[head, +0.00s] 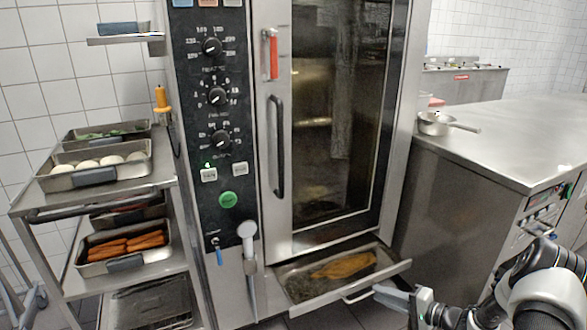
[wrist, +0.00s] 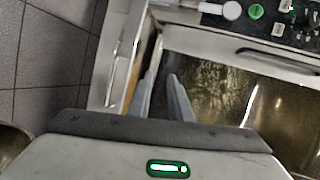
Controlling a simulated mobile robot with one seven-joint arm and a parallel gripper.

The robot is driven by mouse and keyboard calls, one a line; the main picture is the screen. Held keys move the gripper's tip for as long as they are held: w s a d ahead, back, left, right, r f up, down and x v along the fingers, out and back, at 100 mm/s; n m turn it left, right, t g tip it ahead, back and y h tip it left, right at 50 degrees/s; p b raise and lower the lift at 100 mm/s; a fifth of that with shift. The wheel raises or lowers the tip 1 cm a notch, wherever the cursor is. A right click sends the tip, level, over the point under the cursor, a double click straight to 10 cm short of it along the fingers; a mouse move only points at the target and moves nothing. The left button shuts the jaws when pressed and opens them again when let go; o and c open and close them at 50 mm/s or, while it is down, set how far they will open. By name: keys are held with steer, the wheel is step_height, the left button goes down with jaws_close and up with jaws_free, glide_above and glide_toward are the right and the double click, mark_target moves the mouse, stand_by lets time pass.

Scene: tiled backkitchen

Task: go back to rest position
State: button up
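My gripper (head: 385,292) is at the lower right in the head view, just right of the pulled-out drawer at the foot of the oven. In the wrist view its two grey fingers (wrist: 161,82) stand a little apart, with nothing seen between them. The drawer (head: 391,271) has a bar handle (head: 362,296) at its front, close to my fingertips. Whether they touch it cannot be told. A yellow-orange item (head: 345,266) lies in the drawer. The drawer front also shows in the wrist view (wrist: 120,62).
The tall oven (head: 272,150) has its glass door shut. A trolley (head: 100,200) with trays of food stands at the left. A steel counter (head: 510,130) with a saucepan (head: 436,124) stands at the right, close to my arm. Tiled floor (wrist: 45,60) shows in the wrist view.

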steer(key=s+a+r+n+g+h, duration=0.1)
steer(key=s+a+r+n+g, duration=0.3)
steer(key=a+r, duration=0.6)
steer(key=s+a+r+n+g+h, duration=0.1)
steer(key=s+a+r+n+g, duration=0.3)
steer(key=r, duration=1)
steer(key=s+r+n+t+h, duration=0.15)
steer(key=s+r+h, duration=0.25)
steer(key=s+r, duration=0.5)
steer(key=s+r+m+t+h, duration=0.15)
steer(key=s+r+h, duration=0.3)
steer(key=s, duration=0.95)
step_height(320, 180, up, 28)
steer(key=n+p, duration=0.1)
steer(key=p, duration=2.7)
steer(key=shift+a+r, duration=0.25)
steer(key=shift+a, duration=0.15)
steer(key=shift+y, duration=0.25)
